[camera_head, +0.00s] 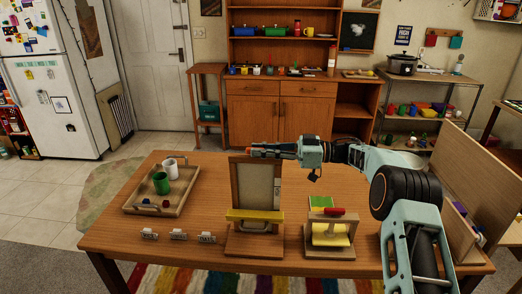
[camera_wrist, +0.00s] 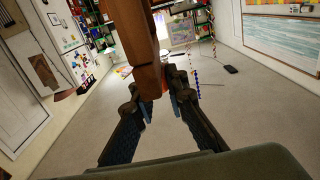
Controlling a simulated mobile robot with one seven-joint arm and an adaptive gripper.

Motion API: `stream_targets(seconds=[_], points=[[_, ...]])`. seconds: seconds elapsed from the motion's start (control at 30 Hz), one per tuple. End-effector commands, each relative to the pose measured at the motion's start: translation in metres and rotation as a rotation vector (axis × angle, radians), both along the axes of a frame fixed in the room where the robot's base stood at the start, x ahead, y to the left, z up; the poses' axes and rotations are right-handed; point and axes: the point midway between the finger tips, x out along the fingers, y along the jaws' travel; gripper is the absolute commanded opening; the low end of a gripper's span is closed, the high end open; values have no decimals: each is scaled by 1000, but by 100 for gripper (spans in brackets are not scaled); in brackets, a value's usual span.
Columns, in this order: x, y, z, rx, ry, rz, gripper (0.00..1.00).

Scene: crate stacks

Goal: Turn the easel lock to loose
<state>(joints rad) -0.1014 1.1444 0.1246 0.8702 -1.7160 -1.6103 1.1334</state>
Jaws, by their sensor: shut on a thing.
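The wooden easel (camera_head: 232,195) stands upright at the front middle of the table, holding a pale panel, with a yellow bar across its lower part. My gripper (camera_head: 256,150) reaches in from the right, level with the easel's top. In the wrist view, my gripper (camera_wrist: 155,103) is shut on a brown wooden piece (camera_wrist: 150,60) that runs down between its fingers. I cannot tell whether this piece is the easel lock or part of the frame. No lock marking is readable, and the fingers hide part of the piece.
The table (camera_head: 115,222) also carries a wooden tray (camera_head: 135,205) with a green mug (camera_head: 161,184) and a white mug (camera_head: 171,165). Several small labels stand in front. A wooden stand (camera_head: 330,252) with yellow and red parts is right of the easel, below my arm.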

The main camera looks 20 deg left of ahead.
Motion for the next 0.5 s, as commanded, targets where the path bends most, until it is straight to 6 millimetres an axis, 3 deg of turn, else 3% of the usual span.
stream_targets(seconds=[0.33,0.37,0.5], points=[[-1,2,4,7,-2,3,0],[-1,2,4,8,-2,3,15],[0,1,3,6,-2,2,30]])
